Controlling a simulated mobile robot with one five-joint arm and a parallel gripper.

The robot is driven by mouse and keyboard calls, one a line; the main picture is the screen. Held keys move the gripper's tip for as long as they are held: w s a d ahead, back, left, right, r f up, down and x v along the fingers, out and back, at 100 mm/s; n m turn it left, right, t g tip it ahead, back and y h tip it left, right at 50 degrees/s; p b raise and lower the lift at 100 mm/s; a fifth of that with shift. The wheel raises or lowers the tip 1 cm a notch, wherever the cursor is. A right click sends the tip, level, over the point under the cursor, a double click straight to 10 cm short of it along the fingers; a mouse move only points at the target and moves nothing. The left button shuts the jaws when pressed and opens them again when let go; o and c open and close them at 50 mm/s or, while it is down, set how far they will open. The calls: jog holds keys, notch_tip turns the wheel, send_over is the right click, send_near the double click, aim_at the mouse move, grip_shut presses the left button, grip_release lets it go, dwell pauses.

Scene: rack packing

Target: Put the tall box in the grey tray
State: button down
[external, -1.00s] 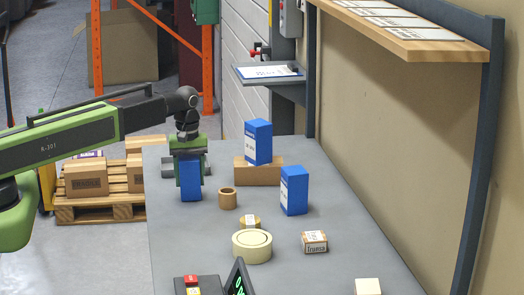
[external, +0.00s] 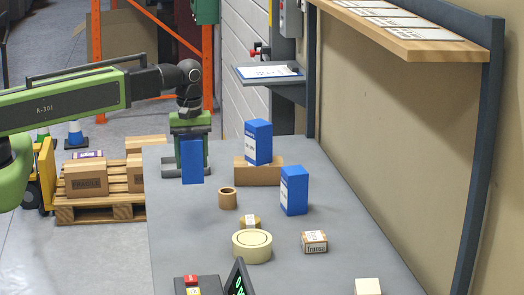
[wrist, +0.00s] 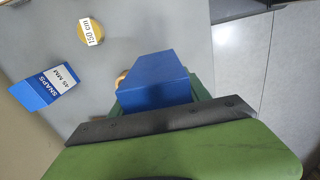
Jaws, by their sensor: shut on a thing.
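My gripper (external: 191,136) is shut on a blue tall box (external: 192,163) and holds it upright, hanging at the left part of the grey table. In the wrist view the held box (wrist: 155,84) sticks out beyond my green gripper (wrist: 150,107). A low grey thing (external: 171,171), perhaps the grey tray, shows behind the held box, which hides its middle. Two more blue boxes are in view: one (external: 258,142) stands on a brown carton, and one (external: 294,191) stands on the table to the right.
A brown carton (external: 258,174) lies on the table (external: 190,240). A cardboard ring (external: 228,198), a tape roll (external: 252,246), a small yellow roll (external: 250,222) and a small labelled carton (external: 314,241) stand in front. A shelf (external: 410,45) overhangs at the right.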

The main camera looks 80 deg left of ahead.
jog(key=shift+w+a+m, duration=0.1)
jog(key=shift+w+m, duration=0.2)
jog(key=w+a, duration=0.5)
jog(key=a, duration=0.5)
jog(key=s+a+n, duration=0.1)
jog(key=s+a, duration=0.2)
jog(key=a, duration=0.7)
jog(key=a+f+b, duration=0.3)
jog(key=a, duration=0.1)
jog(key=s+a+f+b, duration=0.1)
jog(key=a+f+b, duration=0.2)
jog(key=f+b, duration=0.1)
jog(key=s+a+f+b, duration=0.1)
jog(key=a+f+b, duration=0.2)
jog(key=a, duration=0.1)
jog(key=shift+s+a+f+b, duration=0.25)
jog(key=shift+a+f+b, duration=0.05)
jog(key=shift+f+b, duration=0.1)
jog(key=shift+r, duration=0.3)
jog(key=shift+f, duration=0.25)
jog(key=c, duration=0.5)
grip_release()
jog(key=shift+r, duration=0.1)
